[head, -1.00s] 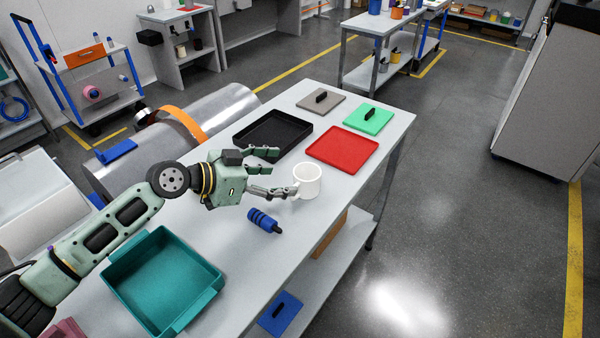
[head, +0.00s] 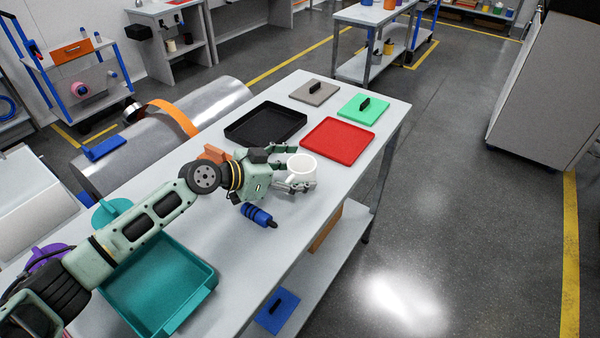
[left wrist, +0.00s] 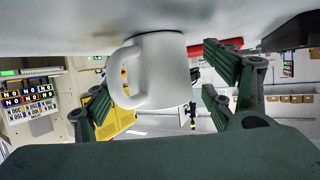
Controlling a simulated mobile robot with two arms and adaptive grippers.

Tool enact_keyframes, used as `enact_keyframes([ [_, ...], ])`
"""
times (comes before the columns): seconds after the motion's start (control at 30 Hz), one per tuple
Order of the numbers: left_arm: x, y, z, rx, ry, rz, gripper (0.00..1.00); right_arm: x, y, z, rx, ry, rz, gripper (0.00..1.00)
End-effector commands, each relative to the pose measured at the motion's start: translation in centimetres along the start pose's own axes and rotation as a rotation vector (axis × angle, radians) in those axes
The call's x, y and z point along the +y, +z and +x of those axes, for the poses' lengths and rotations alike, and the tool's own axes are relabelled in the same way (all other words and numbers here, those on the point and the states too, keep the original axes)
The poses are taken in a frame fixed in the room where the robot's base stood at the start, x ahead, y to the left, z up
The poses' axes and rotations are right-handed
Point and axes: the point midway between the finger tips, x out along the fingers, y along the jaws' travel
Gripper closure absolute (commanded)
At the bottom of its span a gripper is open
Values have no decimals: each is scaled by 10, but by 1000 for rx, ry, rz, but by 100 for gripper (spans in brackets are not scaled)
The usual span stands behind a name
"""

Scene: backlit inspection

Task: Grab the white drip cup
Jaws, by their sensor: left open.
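The white drip cup (head: 301,165) stands upright on the light grey table. My left gripper (head: 294,168) is open, its fingers on either side of the cup, which lies partly hidden behind them. In the left wrist view the cup (left wrist: 160,72) appears upside down between the spread fingers of my left gripper (left wrist: 165,98), its handle toward the left finger. I cannot tell whether a finger touches it. My right gripper is not in view.
Close by lie a red tray (head: 338,141), a black tray (head: 266,125) and a blue cylindrical tool (head: 258,215). A teal bin (head: 160,285) sits below my left arm. A green lid (head: 363,109) and a grey lid (head: 314,91) lie at the far end.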

Motion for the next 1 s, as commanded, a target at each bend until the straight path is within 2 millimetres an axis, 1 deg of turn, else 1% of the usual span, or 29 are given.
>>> enact_keyframes([
  [0.03, 0, 0, 5, -1, 1, -2, 23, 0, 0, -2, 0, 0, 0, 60],
  [0.1, 1, 1, 9, -1, 2, -1, 23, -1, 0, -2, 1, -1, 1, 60],
  [0.33, 0, 1, 10, -1, 1, 0, 23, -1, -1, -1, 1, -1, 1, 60],
  [0.9, 0, 2, 10, -1, 1, -1, 73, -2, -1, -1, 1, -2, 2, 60],
  [1.0, 0, 1, 10, -1, 1, -1, 73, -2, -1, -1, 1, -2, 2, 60],
])
